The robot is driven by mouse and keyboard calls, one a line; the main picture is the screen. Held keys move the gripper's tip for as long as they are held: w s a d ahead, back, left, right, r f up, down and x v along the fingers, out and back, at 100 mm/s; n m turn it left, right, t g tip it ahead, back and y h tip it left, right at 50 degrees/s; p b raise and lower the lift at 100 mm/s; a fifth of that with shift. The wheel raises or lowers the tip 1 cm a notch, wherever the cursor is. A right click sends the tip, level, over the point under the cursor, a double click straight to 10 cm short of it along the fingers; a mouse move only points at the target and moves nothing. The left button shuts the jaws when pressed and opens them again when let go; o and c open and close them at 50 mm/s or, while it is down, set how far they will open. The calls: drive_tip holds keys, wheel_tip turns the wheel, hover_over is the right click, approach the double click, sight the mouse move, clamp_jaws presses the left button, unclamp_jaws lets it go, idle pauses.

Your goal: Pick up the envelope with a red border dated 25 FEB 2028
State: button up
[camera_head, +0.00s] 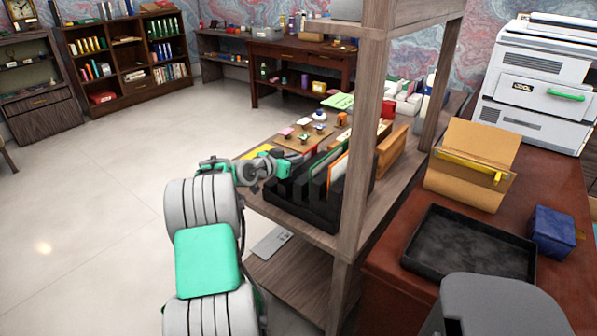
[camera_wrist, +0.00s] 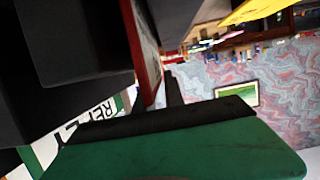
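A black upright sorter (camera_head: 310,210) stands on the wooden shelf and holds several envelopes. One with a red edge (camera_wrist: 146,50) stands edge-on in the wrist view, close to a black-padded green finger of my gripper; I cannot tell whether they touch. Its date is not readable. My gripper (camera_head: 292,161) is at the sorter's left end in the head view. Only one finger shows clearly in the wrist view, so its opening is unclear. A green-edged envelope (camera_head: 326,158) and a white one with an orange edge (camera_head: 339,170) stand in other slots. A green-bordered piece marked REPLY (camera_wrist: 85,135) is partly hidden.
A wooden shelf post (camera_head: 362,130) rises right beside the sorter. Stamps (camera_head: 303,122) stand on a board behind it. On the red-brown desk at right are a black tray (camera_head: 470,243), a tan folder holder (camera_head: 470,165) and a blue box (camera_head: 553,230). The floor at left is clear.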

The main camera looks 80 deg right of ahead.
clamp_jaws()
idle(0.8)
idle(0.4)
